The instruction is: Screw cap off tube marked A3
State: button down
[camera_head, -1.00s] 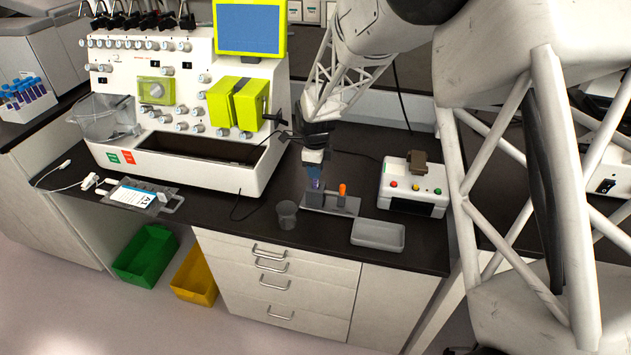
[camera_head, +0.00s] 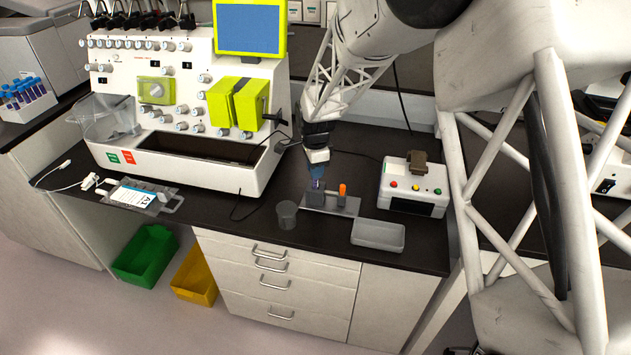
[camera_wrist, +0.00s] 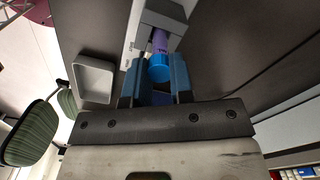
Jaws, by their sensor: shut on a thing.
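A tube (camera_wrist: 160,42) with purple contents and a blue cap (camera_wrist: 159,69) stands in a grey holder (camera_wrist: 163,18) in the wrist view. In the head view the tube (camera_head: 317,184) stands upright at the left end of the holder (camera_head: 331,206) on the bench. My gripper (camera_head: 316,173) is above it, pointing down. In the wrist view my gripper (camera_wrist: 158,66) has its blue fingers on either side of the cap and is shut on it. The fingers partly hide the cap in the head view. No A3 marking is readable.
An orange upright piece (camera_head: 342,190) stands on the same holder. A grey tray (camera_head: 378,236) lies to the front right, a grey cup (camera_head: 287,214) to the left. A button box (camera_head: 413,188) is at the right, the large processor (camera_head: 180,120) at the left.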

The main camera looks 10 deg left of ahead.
dwell(0.4)
jog(key=n, duration=0.6)
dwell(0.3)
jog(key=shift+n, duration=0.3)
jog(key=n, duration=0.6)
dwell(0.6)
jog(key=n, duration=0.6)
dwell(0.3)
jog(key=shift+n, duration=0.3)
